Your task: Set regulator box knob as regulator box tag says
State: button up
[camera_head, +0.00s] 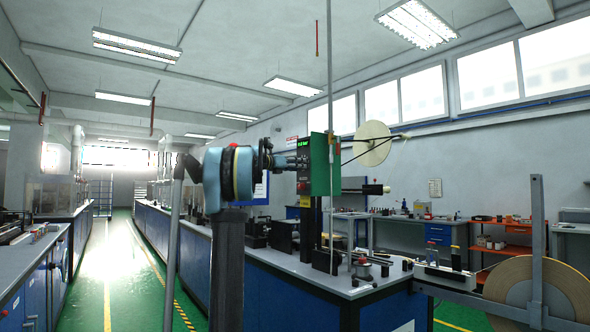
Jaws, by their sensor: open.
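The regulator box (321,165) is a green box with a dark front side, mounted upright on a black post above the bench. A small green tag (303,143) with light lettering sits at the top of its dark side, too small to read surely. My gripper (298,163) reaches in from the left, level with the dark side, its fingertips at or very near it. The fingers look small and dark against the box. The knob is hidden or too small to make out behind them, and I cannot tell whether they touch it.
A thin vertical pole (330,70) rises beside the box. A pale reel (373,144) hangs behind it on the right. The bench (290,265) below carries small fixtures. A large tape roll (520,285) stands at lower right. The green aisle (125,270) at left is clear.

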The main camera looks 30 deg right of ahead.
jog(key=c, duration=1.1)
jog(key=shift+o, duration=0.2)
